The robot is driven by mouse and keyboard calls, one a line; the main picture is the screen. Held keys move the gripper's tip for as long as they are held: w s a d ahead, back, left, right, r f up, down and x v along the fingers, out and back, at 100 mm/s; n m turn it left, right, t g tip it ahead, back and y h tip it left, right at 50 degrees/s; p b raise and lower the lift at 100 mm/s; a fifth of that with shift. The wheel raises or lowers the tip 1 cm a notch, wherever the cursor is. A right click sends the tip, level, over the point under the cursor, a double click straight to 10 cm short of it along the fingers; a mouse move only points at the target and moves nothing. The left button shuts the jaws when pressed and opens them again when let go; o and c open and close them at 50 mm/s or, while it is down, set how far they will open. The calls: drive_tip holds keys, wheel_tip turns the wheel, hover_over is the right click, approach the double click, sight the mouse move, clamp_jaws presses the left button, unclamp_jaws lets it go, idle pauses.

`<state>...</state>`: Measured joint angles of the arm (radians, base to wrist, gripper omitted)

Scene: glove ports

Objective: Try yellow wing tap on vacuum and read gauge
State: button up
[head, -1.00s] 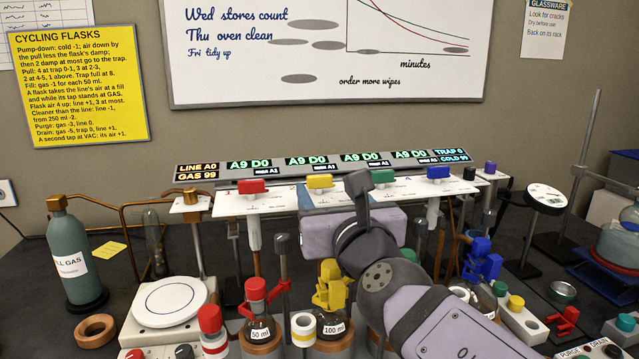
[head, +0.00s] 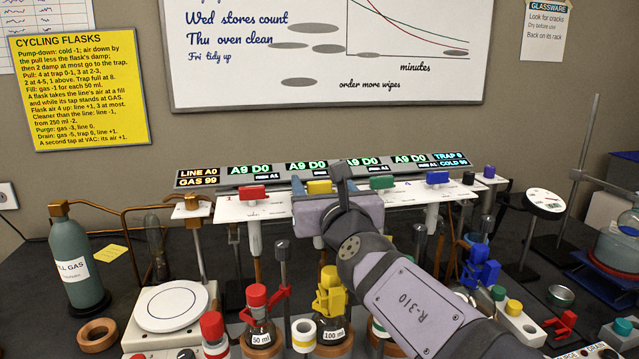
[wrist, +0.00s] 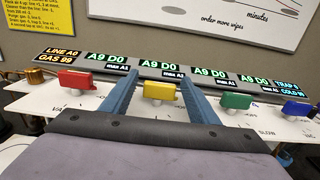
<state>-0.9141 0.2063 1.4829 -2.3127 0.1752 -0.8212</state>
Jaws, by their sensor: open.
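The yellow wing tap (head: 318,187) sits on the white manifold panel (head: 268,208), between the red tap (head: 252,192) and the green tap (head: 383,182). In the wrist view the yellow tap (wrist: 159,91) stands between the two blue fingers of my open gripper (wrist: 158,80), with a visible gap on each side. I cannot tell whether the fingers reach fully around it. In the head view my gripper's grey body hides part of the panel in front of the tap. A round white dial gauge (head: 545,203) stands at the right; its reading is too small to tell.
The display strip (head: 205,174) behind the taps shows LINE A0, GAS 99, TRAP 0, COLD 99, and A9 D0 on each channel. The blue tap (head: 437,178) is farther right. Flasks with red (head: 258,325) and yellow clamps (head: 331,290) stand in front, below the panel.

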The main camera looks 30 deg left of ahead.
drive_tip(key=c, duration=1.1)
drive_tip(key=shift+o, duration=0.3)
drive_tip(key=shift+a+r+m+t+h+p, duration=0.1)
drive_tip(key=shift+r+m+t+h+p, duration=0.2)
drive_tip(key=shift+p, duration=0.9)
drive_tip(key=shift+s+h+p, duration=0.1)
drive_tip(key=shift+h+p, duration=0.2)
drive_tip(key=shift+p, duration=0.25)
drive_tip(key=m+t+h+p, duration=0.1)
drive_tip(key=p, duration=0.1)
drive_tip(key=shift+p, duration=0.3)
drive_tip(key=m+t+h+p, duration=0.1)
drive_tip(key=m+h+p, duration=0.1)
drive_tip(key=h+p, duration=0.1)
drive_tip(key=m+t+h+p, duration=0.2)
drive_tip(key=h+p, duration=0.1)
drive_tip(key=shift+f, duration=0.15)
drive_tip(key=shift+f+m+h+p, duration=0.1)
drive_tip(key=shift+m+h+p, duration=0.6)
drive_tip(key=shift+m+h, duration=0.15)
drive_tip(key=shift+h, duration=0.35)
